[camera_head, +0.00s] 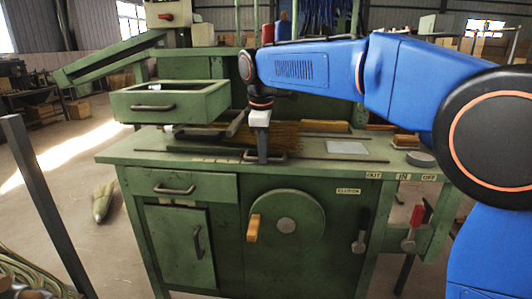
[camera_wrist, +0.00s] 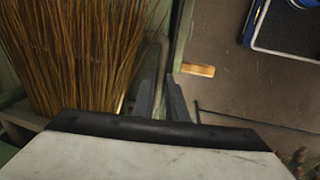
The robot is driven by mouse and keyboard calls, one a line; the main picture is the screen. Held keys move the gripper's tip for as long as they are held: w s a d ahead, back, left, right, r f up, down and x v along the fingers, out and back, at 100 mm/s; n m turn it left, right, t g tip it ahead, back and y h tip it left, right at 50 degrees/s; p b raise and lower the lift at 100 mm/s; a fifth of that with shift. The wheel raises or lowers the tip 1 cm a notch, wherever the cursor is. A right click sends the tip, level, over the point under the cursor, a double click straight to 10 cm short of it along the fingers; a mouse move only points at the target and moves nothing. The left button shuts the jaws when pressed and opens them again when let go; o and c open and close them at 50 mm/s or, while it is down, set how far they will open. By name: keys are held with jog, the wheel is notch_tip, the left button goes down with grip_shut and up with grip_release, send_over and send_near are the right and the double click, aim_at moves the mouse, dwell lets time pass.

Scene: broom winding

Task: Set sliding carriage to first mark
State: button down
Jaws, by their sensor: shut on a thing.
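The green bench (camera_head: 130,155) carries a sliding carriage, partly hidden by the broom bristles (camera_head: 314,141) and my arm. A dark bar handle (camera_head: 279,158) shows at the front of the bench top. My gripper (camera_head: 262,160) points straight down and is shut on this handle. In the wrist view, the fingers (camera_wrist: 160,105) close around the thin handle bar (camera_wrist: 161,50), with the bristles (camera_wrist: 75,55) to its left. Small pale mark labels (camera_head: 208,160) lie along the bench's front edge, left of the gripper. Their lettering is too small to read.
A green open drawer box (camera_head: 170,103) stands above the bench at left. A round crank wheel (camera_head: 286,225) with a wooden knob (camera_head: 253,228) is on the front. A red-handled lever (camera_head: 414,225) is at right. A grey post (camera_head: 45,200) stands at far left.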

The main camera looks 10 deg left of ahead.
jog(key=c, duration=1.8)
grip_release()
jog(key=shift+o, duration=0.2)
jog(key=shift+r, duration=0.1)
jog(key=s+r, duration=0.3)
jog(key=r, duration=1.4)
jog(key=shift+s, duration=0.15)
